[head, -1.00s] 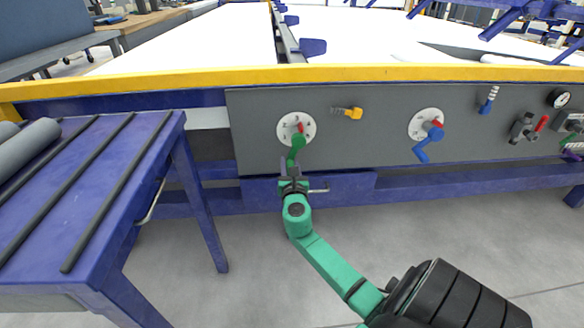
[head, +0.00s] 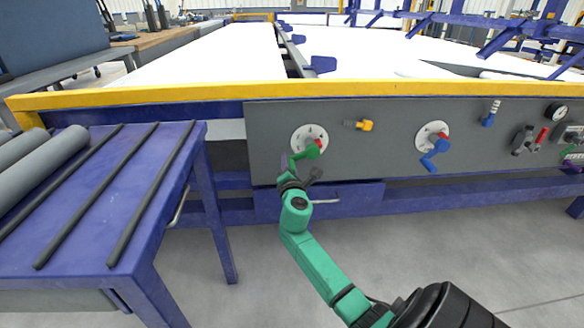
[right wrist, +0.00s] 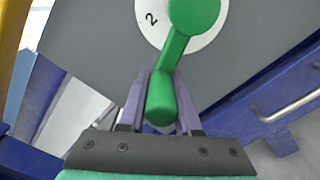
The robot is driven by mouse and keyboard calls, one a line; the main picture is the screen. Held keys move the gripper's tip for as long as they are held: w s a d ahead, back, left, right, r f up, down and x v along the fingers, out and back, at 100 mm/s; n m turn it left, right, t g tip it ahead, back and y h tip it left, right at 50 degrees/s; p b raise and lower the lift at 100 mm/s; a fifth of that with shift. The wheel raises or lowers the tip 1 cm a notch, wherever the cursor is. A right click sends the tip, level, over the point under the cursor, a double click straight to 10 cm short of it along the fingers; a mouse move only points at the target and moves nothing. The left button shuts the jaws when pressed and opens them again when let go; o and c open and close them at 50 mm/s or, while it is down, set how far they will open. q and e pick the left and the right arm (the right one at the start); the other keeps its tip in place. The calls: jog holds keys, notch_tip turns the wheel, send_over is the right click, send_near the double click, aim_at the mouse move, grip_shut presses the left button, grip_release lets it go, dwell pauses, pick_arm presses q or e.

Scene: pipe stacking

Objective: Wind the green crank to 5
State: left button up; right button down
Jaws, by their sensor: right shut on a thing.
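The green crank (head: 312,152) is mounted on a round white dial (head: 305,133) on the grey panel. Its arm points left and slightly down from the hub. A red pointer (head: 318,143) shows at the upper right of the hub. My right gripper (head: 289,170) is shut on the crank's handle. In the right wrist view, the green crank (right wrist: 173,57) runs down between the two purple-grey fingers of the right gripper (right wrist: 160,90). A "2" shows on the white dial (right wrist: 152,20) there; the other marks are hidden or too small to read. My left gripper is out of view.
A yellow-orange valve (head: 365,125), a blue crank (head: 436,148) on another dial, and a gauge (head: 556,112) sit along the panel to the right. A blue table (head: 100,200) with grey pipes (head: 40,165) stands at the left. A metal drawer handle (head: 325,201) projects below the dial.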

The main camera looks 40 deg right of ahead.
aim_at(292, 159)
notch_tip(292, 159, up, 3)
jog(key=m, duration=0.2)
jog(key=shift+w+a+f+m+p, duration=0.1)
jog(key=shift+f+m+p, duration=0.1)
jog(key=shift+m+p, duration=0.15)
jog(key=shift+r+m, duration=0.6)
jog(key=shift+m, duration=0.35)
jog(key=r+m+p, duration=0.1)
jog(key=m, duration=0.1)
jog(key=shift+r+m, duration=0.3)
jog(key=shift+r, duration=0.05)
jog(key=shift+s+d+r+m+p, duration=0.2)
jog(key=shift+r+m, duration=0.1)
jog(key=shift+m, duration=0.3)
jog(key=shift+s+d+r+m+p, duration=0.1)
jog(key=shift+d+r+m+p, duration=0.15)
jog(key=shift+m, duration=0.35)
jog(key=shift+r, duration=0.15)
jog(key=shift+s+m, duration=0.1)
jog(key=shift+m, duration=0.2)
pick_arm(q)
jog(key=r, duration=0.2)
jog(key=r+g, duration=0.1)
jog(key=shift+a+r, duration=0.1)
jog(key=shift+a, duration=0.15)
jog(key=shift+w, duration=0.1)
